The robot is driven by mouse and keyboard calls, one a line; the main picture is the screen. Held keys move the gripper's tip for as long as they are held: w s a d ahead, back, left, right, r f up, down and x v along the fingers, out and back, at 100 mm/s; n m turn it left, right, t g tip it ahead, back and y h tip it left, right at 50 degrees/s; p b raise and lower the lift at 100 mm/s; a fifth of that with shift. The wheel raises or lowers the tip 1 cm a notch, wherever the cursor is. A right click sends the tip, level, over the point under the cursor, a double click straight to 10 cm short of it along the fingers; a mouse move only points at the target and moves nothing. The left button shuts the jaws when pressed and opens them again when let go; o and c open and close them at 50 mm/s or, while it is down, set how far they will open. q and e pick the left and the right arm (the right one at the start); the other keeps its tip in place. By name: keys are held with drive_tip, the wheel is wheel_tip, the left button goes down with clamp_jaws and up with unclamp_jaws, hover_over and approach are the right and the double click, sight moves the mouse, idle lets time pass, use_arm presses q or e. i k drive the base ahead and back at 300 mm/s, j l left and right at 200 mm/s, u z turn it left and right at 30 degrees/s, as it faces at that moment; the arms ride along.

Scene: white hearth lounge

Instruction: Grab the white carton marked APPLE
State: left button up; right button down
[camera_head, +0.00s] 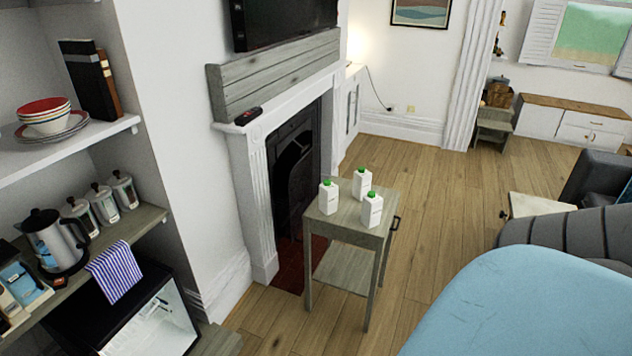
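Three white cartons with green caps stand upright on a small grey wooden side table (345,223) in front of the fireplace. One carton (328,198) is at the left, one (361,184) is at the back, and one (372,210) is at the front right. They stand apart from each other. Their printing is too small to read, so I cannot tell which is marked APPLE. Neither of my grippers is in view.
A white fireplace (250,190) stands close behind the table. Shelves with bowls (45,115), a kettle (55,240) and canisters are at the left. A blue rounded surface (530,300) fills the lower right. Wooden floor (430,200) lies open right of the table.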

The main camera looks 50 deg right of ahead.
sight(362, 178)
drive_tip(key=z, duration=1.95)
drive_tip(key=i+j, duration=0.15)
drive_tip(key=i, duration=0.4)
drive_tip(key=i+j, duration=0.1)
drive_tip(key=i, duration=0.45)
drive_tip(key=i+j, duration=0.15)
drive_tip(key=i, duration=0.4)
drive_tip(key=i+j, duration=0.15)
drive_tip(key=i, duration=0.4)
drive_tip(key=i+j, duration=0.3)
drive_tip(key=i, duration=0.1)
